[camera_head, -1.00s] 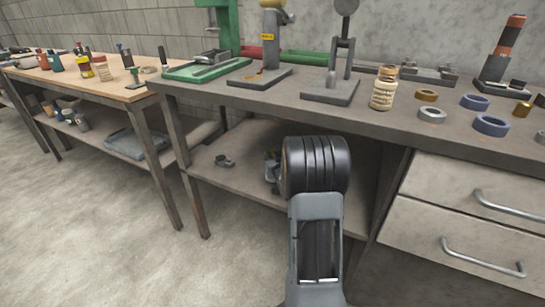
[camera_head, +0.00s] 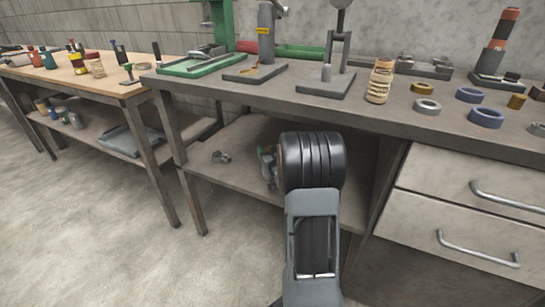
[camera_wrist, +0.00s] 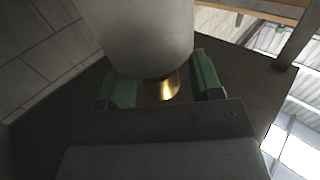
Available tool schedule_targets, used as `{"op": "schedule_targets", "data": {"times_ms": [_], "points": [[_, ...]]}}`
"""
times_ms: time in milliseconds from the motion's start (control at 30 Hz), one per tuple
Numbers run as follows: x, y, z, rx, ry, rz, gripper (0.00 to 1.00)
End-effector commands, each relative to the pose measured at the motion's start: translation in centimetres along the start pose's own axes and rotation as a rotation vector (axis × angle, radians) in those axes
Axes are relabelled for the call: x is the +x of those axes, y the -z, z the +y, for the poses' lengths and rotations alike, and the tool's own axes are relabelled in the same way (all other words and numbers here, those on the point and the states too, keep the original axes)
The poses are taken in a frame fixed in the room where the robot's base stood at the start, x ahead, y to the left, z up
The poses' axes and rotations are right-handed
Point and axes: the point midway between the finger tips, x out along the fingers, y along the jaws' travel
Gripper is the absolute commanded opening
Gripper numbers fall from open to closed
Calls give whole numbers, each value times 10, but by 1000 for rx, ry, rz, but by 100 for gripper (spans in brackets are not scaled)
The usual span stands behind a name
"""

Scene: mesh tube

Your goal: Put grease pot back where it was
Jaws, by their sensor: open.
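In the wrist view two green finger pads of my gripper (camera_wrist: 165,86) stand apart. A brass-coloured cylinder (camera_wrist: 168,88) shows between them, and a large pale grey round body (camera_wrist: 145,35) fills the upper middle, partly in front of it. I cannot tell whether either one is the grease pot or whether the pads touch anything. A cream jar with a printed label (camera_head: 380,82) stands upright near the front edge of the grey bench (camera_head: 340,105) in the head view; its lettering is unreadable. My arm hides much of the shelf area, and the fingers are not clear there.
Several metal rings, including a blue ring (camera_head: 486,118), lie right of the jar. A press stand (camera_head: 326,84) is left of it. Drawers (camera_head: 450,220) are below right. A lower shelf (camera_head: 225,172) holds a small clamp (camera_head: 221,157). A wooden bench (camera_head: 110,82) stands left.

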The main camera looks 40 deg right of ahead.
Motion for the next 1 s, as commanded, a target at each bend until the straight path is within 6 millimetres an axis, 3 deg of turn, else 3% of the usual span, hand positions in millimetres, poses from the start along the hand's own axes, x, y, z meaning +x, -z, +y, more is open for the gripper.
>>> {"op": "schedule_targets", "data": {"times_ms": [133,500,700,867,1000], "points": [[-2,9,0,3,-1,-20,59],[-79,9,1,2,-3,-11,59],[-106,9,1,2,-2,-8,59],[-116,9,-2,-1,1,-17,59],[-115,10,-16,-25,3,-106,59]]}}
